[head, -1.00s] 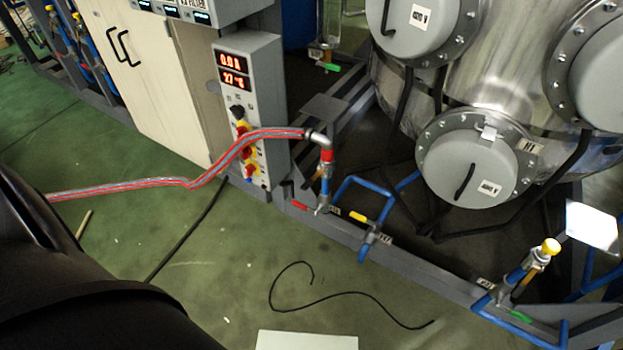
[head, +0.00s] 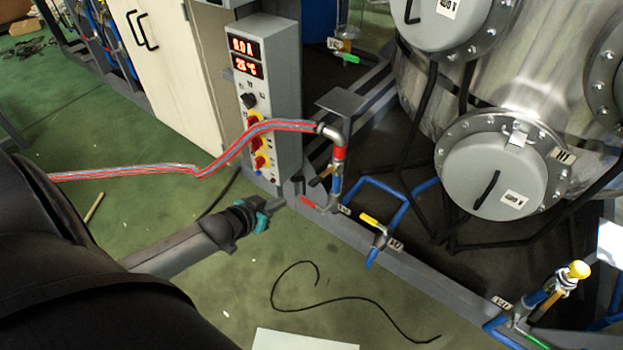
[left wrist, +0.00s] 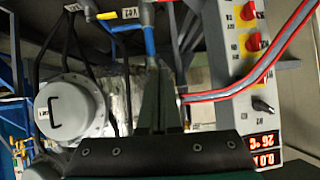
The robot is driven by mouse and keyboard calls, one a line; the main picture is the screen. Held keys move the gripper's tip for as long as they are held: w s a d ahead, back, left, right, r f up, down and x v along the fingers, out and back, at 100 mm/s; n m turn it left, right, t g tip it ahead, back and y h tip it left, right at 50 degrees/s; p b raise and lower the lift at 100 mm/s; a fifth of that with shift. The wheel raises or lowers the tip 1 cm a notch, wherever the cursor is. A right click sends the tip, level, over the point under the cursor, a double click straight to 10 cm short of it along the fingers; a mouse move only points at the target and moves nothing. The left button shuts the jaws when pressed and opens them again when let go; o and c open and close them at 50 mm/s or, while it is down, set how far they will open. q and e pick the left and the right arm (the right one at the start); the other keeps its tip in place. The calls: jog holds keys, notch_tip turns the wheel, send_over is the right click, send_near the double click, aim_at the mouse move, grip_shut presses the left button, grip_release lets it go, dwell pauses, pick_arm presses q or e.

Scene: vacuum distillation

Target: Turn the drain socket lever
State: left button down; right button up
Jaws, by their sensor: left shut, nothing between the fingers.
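A red lever (head: 310,203) sits on a valve low on the grey frame, below the metal elbow and red collar (head: 338,152) where a red-and-grey hose (head: 190,177) ends. I cannot tell whether this is the drain socket lever. My left gripper (head: 284,201) is shut and empty, a little left of the red lever and apart from it, in front of the control box's foot. In the left wrist view the shut fingers (left wrist: 157,85) point up towards a blue pipe (left wrist: 150,38). My right gripper is not in view.
A yellow lever (head: 370,219) sits on the frame to the right. The control box (head: 283,140) with red displays stands behind the gripper. A steel vessel (head: 415,95) fills the right. A black cable (head: 350,292) lies on the open green floor in front.

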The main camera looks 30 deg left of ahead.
pick_arm(q)
jog(key=w+d+r+t+h, duration=0.1)
jog(key=w+d+r+t, duration=0.1)
jog(key=w+r, duration=0.35)
jog(key=b, duration=0.5)
send_over(311, 184)
jog(key=shift+f, duration=0.8)
jog(key=shift+w+f+b, duration=0.4)
jog(key=shift+w+b, duration=0.15)
jog(key=shift+b, duration=0.05)
jog(key=f+b, duration=0.1)
jog(key=f, duration=0.2)
jog(key=shift+s+b, duration=0.35)
jog(key=shift+s+f, duration=0.1)
jog(key=shift+f, duration=0.3)
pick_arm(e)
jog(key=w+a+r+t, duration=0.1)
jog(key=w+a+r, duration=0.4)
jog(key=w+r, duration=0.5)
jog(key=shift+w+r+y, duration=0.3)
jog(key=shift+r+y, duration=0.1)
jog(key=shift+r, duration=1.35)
pick_arm(q)
jog(key=shift+d+f+b, duration=0.1)
jog(key=shift+f+b, duration=0.05)
jog(key=shift+b, duration=0.2)
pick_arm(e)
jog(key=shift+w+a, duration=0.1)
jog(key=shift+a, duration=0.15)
